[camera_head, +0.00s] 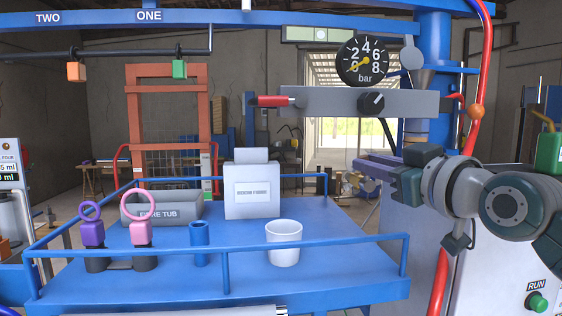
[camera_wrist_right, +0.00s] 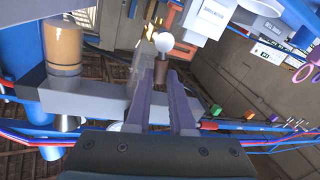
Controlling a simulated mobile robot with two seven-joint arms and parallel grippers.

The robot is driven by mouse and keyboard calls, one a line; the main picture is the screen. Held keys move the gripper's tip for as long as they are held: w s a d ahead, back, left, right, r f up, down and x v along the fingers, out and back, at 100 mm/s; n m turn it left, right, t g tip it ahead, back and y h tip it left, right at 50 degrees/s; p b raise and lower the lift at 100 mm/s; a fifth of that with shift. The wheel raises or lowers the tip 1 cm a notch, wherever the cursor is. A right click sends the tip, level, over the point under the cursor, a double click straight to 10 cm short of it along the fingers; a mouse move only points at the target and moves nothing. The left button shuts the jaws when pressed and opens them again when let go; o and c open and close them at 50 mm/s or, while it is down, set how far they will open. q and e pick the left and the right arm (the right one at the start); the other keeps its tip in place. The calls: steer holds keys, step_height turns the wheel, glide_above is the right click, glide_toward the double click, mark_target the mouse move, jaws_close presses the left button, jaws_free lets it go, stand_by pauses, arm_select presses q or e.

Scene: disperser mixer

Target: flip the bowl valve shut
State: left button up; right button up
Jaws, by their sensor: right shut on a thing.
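A grey valve block (camera_head: 345,101) hangs below the round pressure gauge (camera_head: 367,60). A black lever (camera_head: 389,133) slants down and slightly right from its right part; no label reading bowl valve is legible. My right gripper (camera_head: 364,160) comes in from the right with its purple fingers pointing left, just below the block. In the right wrist view the fingers (camera_wrist_right: 162,85) close around a dark brown piece, which appears to be the lever's end. The fingers and hand partly hide the contact. My left gripper is not in view.
A red-tipped handle (camera_head: 272,101) and black knob (camera_head: 371,103) are on the same block. A red hose (camera_head: 486,70) runs beside my right arm. A blue railed table (camera_head: 330,265) carries a white cup (camera_head: 284,243) and grey canister (camera_head: 252,190).

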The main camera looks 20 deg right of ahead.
jaws_close()
steer(key=m, duration=0.1)
steer(key=d+m+b, duration=0.1)
steer(key=m, duration=0.1)
steer(key=shift+s+t, duration=0.15)
steer(key=shift+t, duration=0.15)
steer(key=o, duration=0.7)
jaws_free()
steer(key=shift+o, duration=0.2)
steer(key=s+b, duration=0.4)
steer(key=s, duration=0.6)
steer(key=shift+a+f, duration=0.15)
steer(key=shift+f, duration=0.1)
